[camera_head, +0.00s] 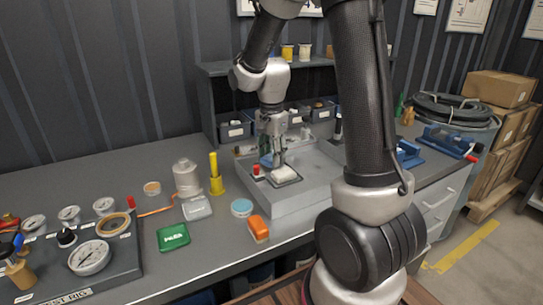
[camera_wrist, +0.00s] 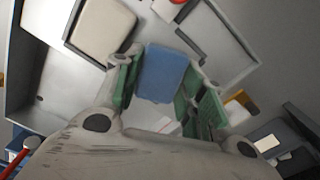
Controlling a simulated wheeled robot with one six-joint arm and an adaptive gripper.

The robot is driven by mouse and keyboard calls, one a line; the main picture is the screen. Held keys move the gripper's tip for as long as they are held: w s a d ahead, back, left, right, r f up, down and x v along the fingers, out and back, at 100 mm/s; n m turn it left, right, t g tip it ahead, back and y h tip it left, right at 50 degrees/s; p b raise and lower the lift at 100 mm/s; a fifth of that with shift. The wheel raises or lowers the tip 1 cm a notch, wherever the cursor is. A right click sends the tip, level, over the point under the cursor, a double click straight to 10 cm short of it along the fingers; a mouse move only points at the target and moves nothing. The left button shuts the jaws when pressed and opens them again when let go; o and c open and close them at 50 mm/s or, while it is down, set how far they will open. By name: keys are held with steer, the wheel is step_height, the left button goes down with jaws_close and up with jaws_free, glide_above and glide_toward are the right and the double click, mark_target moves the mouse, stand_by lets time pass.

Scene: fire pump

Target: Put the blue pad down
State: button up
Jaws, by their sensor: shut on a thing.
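The blue pad (camera_wrist: 163,74) is a rounded blue block between the two green-lined fingers of my gripper (camera_wrist: 165,88) in the wrist view. My gripper is shut on it, with a finger on each side. In the head view my gripper (camera_head: 275,152) points down over the raised grey platform (camera_head: 268,207), and a bit of the blue pad (camera_head: 266,161) shows beside the fingers. The gap below the blue pad cannot be judged.
In the wrist view, an empty grey frame (camera_wrist: 217,42) lies right of the blue pad. Grey bins (camera_head: 235,131) stand behind the platform. An orange block (camera_head: 258,228), a blue-topped tin (camera_head: 241,207) and a yellow holder (camera_head: 216,184) stand in front and left.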

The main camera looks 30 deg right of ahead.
steer(key=shift+f, duration=0.2)
steer(key=shift+f, duration=0.25)
steer(key=o, duration=0.9)
steer(key=shift+r, duration=0.15)
step_height(320, 180, up, 12)
steer(key=s+r+n+t, duration=0.1)
steer(key=s+n, duration=0.3)
steer(key=s, duration=0.3)
steer(key=s+r+n+t, duration=0.1)
steer(key=s+n+t, duration=0.1)
steer(key=s+n, duration=0.3)
steer(key=s+d+r+n+t, duration=0.1)
steer(key=s+n, duration=0.3)
steer(key=s, duration=0.5)
steer(key=shift+s+d+r+n, duration=0.1)
steer(key=shift+s+r+n, duration=0.2)
steer(key=shift+s, duration=0.05)
